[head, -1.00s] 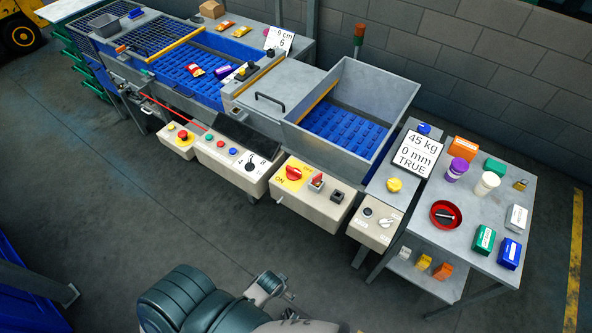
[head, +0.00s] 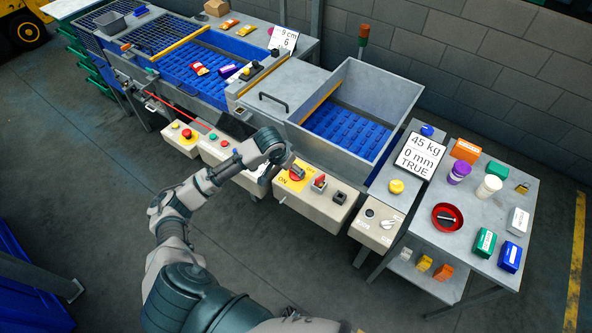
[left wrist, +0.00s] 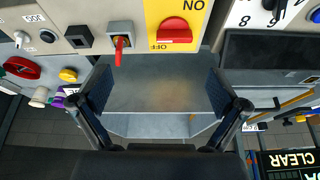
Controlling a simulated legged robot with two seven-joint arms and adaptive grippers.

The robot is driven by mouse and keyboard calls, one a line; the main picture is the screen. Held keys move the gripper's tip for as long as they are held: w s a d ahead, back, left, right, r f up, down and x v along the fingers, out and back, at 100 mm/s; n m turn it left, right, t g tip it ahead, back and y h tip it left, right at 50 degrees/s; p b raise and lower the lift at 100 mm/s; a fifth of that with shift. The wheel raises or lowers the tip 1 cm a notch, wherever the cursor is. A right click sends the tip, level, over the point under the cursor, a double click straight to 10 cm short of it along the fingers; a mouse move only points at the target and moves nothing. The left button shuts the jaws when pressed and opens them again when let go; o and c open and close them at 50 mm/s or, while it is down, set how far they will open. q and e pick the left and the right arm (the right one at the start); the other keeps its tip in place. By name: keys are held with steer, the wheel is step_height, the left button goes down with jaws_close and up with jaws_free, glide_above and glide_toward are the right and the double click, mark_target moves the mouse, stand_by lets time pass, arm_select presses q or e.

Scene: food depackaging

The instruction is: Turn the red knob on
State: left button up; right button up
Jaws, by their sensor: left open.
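The red knob (left wrist: 175,32) sits on a yellow plate marked ON and OFF, on a beige control box; the left wrist view shows it upside down. In the head view the knob (head: 296,174) is partly covered by my left gripper (head: 287,164), which is over the box's left part. In the left wrist view my left gripper (left wrist: 160,92) is open and empty, its two dark fingers spread wide. The knob is above the fingertips in that picture, not between them. My right gripper is not in view.
Beside the knob on the same box are a red lever switch (left wrist: 119,45) and a black switch (head: 339,197). A box with a dark screen (left wrist: 270,60) adjoins it. A grey side table (head: 470,215) with several small items stands at the right.

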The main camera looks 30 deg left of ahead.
arm_select(q)
step_height(320, 180, up, 3)
steer(key=w+a, duration=0.1)
steer(key=a, duration=0.2)
steer(key=shift+n, duration=0.3)
steer(key=x, duration=1.7)
steer(key=shift+w+f, duration=0.15)
steer(key=shift+f, duration=0.05)
steer(key=shift+d, duration=0.1)
steer(key=c, duration=1.2)
